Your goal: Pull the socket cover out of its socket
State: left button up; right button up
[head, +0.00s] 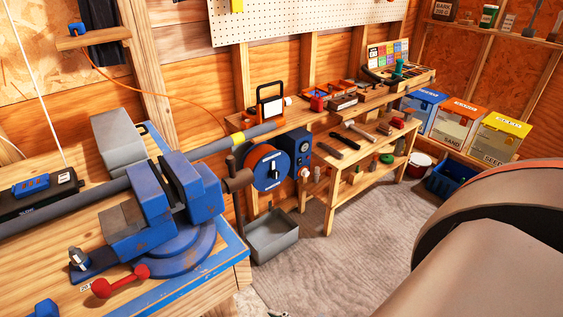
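I cannot make out the socket cover or its socket for certain. An orange and blue cable reel (270,168) stands at the end of the far bench, with a dark upright piece on its face. A black box (62,186) with a blue part on top lies on the near bench at the left. A small blue piece (76,29) sits on a little wall shelf, with an orange cord running from there towards the reel. Neither of my grippers shows. A large pale rounded link at the lower right is mine and hides the floor there.
A grey bin (272,238) stands on the floor. The far bench (345,118) carries tools. Grey floor (370,225) lies open in the middle.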

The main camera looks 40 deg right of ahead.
aim_at(304, 171)
jog(key=l, duration=0.4)
jog(key=k+l, duration=0.15)
jog(key=l, duration=0.2)
jog(key=i+l, duration=0.1)
jog(key=l, duration=0.9)
jog(key=i+l, duration=0.1)
jog(key=l, duration=0.25)
jog(key=i+l, duration=0.1)
jog(key=l, duration=0.25)
jog(key=i+l, duration=0.1)
jog(key=l, duration=0.25)
jog(key=l+z, duration=0.05)
